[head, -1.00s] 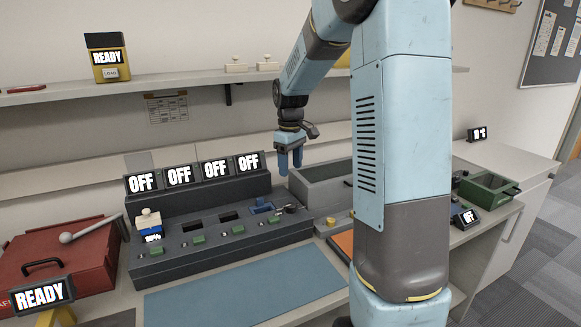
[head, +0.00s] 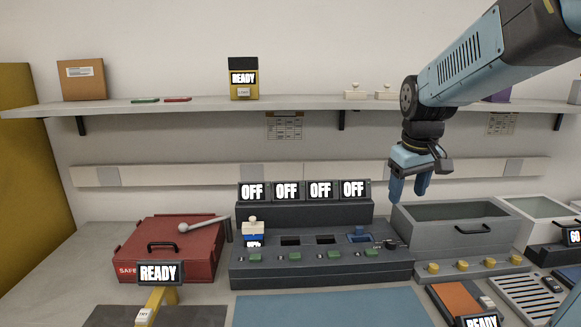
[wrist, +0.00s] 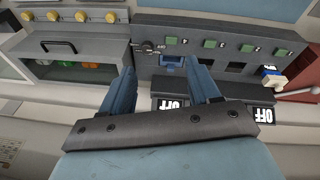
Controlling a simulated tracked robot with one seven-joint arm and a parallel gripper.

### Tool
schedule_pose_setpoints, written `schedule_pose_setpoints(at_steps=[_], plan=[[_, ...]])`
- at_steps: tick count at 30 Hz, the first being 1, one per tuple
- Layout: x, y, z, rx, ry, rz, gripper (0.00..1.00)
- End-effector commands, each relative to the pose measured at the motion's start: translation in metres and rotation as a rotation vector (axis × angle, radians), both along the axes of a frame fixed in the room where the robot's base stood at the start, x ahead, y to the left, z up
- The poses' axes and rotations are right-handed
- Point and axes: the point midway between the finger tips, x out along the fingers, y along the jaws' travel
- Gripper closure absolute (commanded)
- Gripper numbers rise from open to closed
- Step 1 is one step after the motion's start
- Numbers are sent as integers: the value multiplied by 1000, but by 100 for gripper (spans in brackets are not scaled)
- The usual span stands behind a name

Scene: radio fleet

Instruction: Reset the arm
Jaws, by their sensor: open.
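My gripper (head: 409,188) is open and empty. In the head view it hangs fingers-down above the right end of the dark console (head: 325,270), in front of the wall. In the wrist view its two blue fingers (wrist: 165,88) are spread apart, with the console (wrist: 210,28) beyond them. The blue piece (wrist: 172,61) at the console's end shows between the fingers. My arm reaches in from the upper right of the head view.
A grey bin (head: 455,238) stands right of the console. A red case (head: 170,250) stands at left with a READY display. A blue mat (head: 330,306) lies in front. Four OFF displays top the console. A shelf (head: 200,107) runs along the wall above, holding a yellow READY box (head: 243,80).

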Motion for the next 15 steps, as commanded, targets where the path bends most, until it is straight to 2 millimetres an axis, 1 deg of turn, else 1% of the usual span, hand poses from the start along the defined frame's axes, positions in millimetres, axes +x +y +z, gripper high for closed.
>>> schedule_pose_setpoints(at_steps=[1, 6, 11, 15], plan=[[-14, 4, 6, 3, -25, -15, 39], [-55, 12, 15, 29, -95, -83, 39], [-93, 17, 19, 63, -158, -143, 39], [-124, 21, 18, 100, -211, -193, 39]])
